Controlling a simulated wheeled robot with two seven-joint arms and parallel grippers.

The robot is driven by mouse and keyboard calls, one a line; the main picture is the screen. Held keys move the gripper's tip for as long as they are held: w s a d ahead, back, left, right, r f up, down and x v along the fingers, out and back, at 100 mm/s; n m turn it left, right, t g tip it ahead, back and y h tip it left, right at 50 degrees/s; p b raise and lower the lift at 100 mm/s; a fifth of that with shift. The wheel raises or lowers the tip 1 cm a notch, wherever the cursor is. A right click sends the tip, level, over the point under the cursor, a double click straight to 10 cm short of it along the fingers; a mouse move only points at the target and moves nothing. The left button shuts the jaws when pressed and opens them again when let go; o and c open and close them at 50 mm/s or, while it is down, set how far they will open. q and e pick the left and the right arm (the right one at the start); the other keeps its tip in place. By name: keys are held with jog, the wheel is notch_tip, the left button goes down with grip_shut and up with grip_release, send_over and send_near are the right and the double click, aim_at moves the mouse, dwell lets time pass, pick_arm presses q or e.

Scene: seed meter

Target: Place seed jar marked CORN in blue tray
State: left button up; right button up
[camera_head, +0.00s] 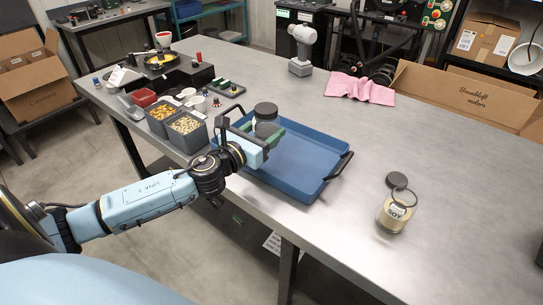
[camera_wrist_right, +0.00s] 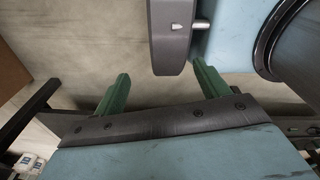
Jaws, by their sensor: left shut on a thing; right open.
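The blue tray (camera_head: 305,160) lies on the metal table with dark handles at its ends. My left gripper (camera_head: 264,131) is shut on a dark-lidded jar (camera_head: 266,112) at the tray's left part. The jar's label is hidden, and I cannot tell whether the jar touches the tray floor. Another jar (camera_head: 395,213), with tan contents and a label that seems to read SOY, stands right of the tray; its dark lid is beside a ring at its top. My right gripper (camera_wrist_right: 162,82) shows in the right wrist view, open with nothing between its green fingers.
Two grey bins (camera_head: 187,130) of yellow and pale seeds stand left of the tray, with a red bin (camera_head: 143,97) behind. A pink cloth (camera_head: 360,89), a grey-white power tool (camera_head: 301,50) and an open cardboard box (camera_head: 465,95) are at the back. The table's right side is mostly clear.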

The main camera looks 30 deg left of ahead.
pick_arm(q)
notch_tip(320, 180, down, 3)
jog(key=shift+r+b, duration=0.1)
jog(key=shift+b, duration=0.35)
jog(key=shift+f, duration=0.65)
notch_tip(320, 180, down, 3)
jog(key=shift+r+b, duration=0.2)
jog(key=shift+b, duration=0.7)
jog(key=shift+f, duration=0.25)
jog(key=o, duration=1.2)
jog(key=shift+c, duration=0.2)
pick_arm(e)
jog(key=d+f, duration=0.3)
jog(key=shift+w+d+f, duration=0.1)
jog(key=shift+d+f, duration=0.05)
jog(key=shift+f, duration=0.1)
